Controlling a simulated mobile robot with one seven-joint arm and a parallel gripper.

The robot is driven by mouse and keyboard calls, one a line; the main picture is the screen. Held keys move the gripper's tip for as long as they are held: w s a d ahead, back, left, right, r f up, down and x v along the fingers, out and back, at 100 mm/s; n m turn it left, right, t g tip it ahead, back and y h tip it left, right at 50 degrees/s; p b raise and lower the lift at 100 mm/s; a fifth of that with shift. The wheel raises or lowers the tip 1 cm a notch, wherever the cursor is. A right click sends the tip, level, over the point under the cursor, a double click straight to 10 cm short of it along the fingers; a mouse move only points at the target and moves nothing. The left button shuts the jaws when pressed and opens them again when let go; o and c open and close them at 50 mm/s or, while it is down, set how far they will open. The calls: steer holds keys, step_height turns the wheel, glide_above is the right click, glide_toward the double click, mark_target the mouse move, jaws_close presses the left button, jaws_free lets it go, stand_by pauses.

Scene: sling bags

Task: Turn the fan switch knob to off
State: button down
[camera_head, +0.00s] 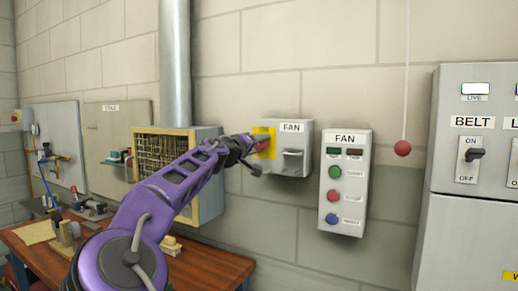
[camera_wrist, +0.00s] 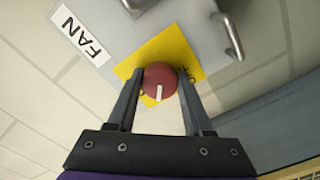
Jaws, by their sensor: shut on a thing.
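The fan switch is a grey wall box (camera_head: 298,136) labelled FAN with a yellow plate (camera_head: 270,133) on its left part. Its red round knob (camera_wrist: 160,78) sits on that plate, which also shows in the wrist view (camera_wrist: 180,45). The knob's white pointer mark points to the bottom of the wrist view. My gripper (camera_wrist: 157,85) has one finger on each side of the knob and is shut on it. Dark lettering at the plate's right edge in the wrist view is partly hidden by a finger. In the head view my gripper (camera_head: 250,150) covers part of the knob.
A metal handle (camera_head: 293,158) projects from the same box, right of the plate. A FAN button panel (camera_head: 345,182) hangs further right, then a red ball on a cord (camera_head: 402,148) and a grey BELT cabinet (camera_head: 475,95). A wire-mesh box (camera_head: 208,205) stands left above a wooden workbench (camera_head: 215,262).

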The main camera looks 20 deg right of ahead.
steer(key=n, duration=0.4)
steer(key=shift+n, duration=1.9)
steer(key=shift+c, duration=1.5)
jaws_free()
steer(key=shift+b, duration=0.3)
steer(key=shift+s+a, duration=0.3)
steer(key=shift+a, duration=0.15)
steer(key=b+v, duration=0.2)
steer(key=v, duration=1.4)
steer(key=shift+s+b, duration=0.2)
steer(key=shift+b, duration=0.2)
